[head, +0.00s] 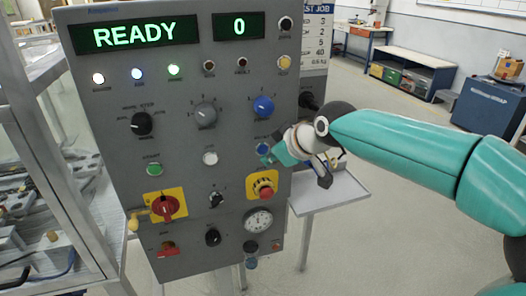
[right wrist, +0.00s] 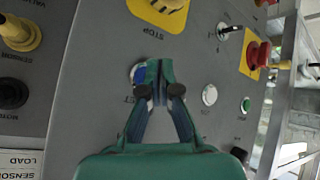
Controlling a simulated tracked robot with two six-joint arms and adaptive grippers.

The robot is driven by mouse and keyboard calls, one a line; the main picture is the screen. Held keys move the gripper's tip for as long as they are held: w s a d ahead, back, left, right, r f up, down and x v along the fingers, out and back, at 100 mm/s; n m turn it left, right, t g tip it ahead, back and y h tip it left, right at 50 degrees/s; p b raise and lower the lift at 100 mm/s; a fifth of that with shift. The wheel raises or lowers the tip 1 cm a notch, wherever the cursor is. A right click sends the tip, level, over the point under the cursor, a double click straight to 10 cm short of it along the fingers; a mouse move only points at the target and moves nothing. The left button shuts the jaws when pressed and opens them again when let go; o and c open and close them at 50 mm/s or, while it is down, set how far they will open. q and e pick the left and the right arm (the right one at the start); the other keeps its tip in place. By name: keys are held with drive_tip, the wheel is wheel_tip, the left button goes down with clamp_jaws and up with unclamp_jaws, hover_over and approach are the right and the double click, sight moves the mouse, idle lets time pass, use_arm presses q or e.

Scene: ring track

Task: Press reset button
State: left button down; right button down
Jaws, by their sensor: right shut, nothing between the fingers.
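The grey control panel (head: 100,130) stands upright with a lit READY display (head: 134,35) and a counter showing 0. The blue button (head: 263,149), with a label partly covered, is on the panel's right side, below the blue selector knob (head: 263,106). My right gripper (head: 269,157) is shut and empty, its fingertips right at the blue button. In the right wrist view the closed fingertips (right wrist: 153,70) partly cover the blue button (right wrist: 139,75). I cannot tell whether they touch it. My left gripper is not in view.
The red emergency stop (head: 265,188) on its yellow plate sits just below the gripper. A white button (head: 210,158) and a green button (head: 154,170) lie to the left. A small grey shelf (head: 335,190) juts out at the panel's right. A glass-sided machine frame stands left.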

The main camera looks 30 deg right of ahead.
drive_tip(key=s+b, duration=0.1)
drive_tip(key=s, duration=0.1)
drive_tip(key=s+a, duration=0.1)
drive_tip(key=s, duration=0.1)
drive_tip(key=shift+s+b, duration=0.3)
drive_tip(key=shift+b, duration=0.1)
idle(0.6)
drive_tip(key=a+f+g+y+p, duration=0.1)
drive_tip(key=a+f+g+p, duration=0.2)
drive_tip(key=f, duration=0.9)
drive_tip(key=a+f+g+y, duration=0.1)
drive_tip(key=a+f+g, duration=0.35)
drive_tip(key=f, duration=0.75)
drive_tip(key=s+a+f+m+p, duration=0.1)
drive_tip(key=s+a+f+m, duration=0.2)
drive_tip(key=s+f, duration=0.6)
drive_tip(key=s+a+f+m+g+y, duration=0.1)
drive_tip(key=s+a+f+m, duration=0.3)
drive_tip(key=s+a+f, duration=0.4)
drive_tip(key=shift+s+a+f+p, duration=0.2)
drive_tip(key=shift+s+f+p, duration=0.2)
drive_tip(key=shift+f, duration=1.7)
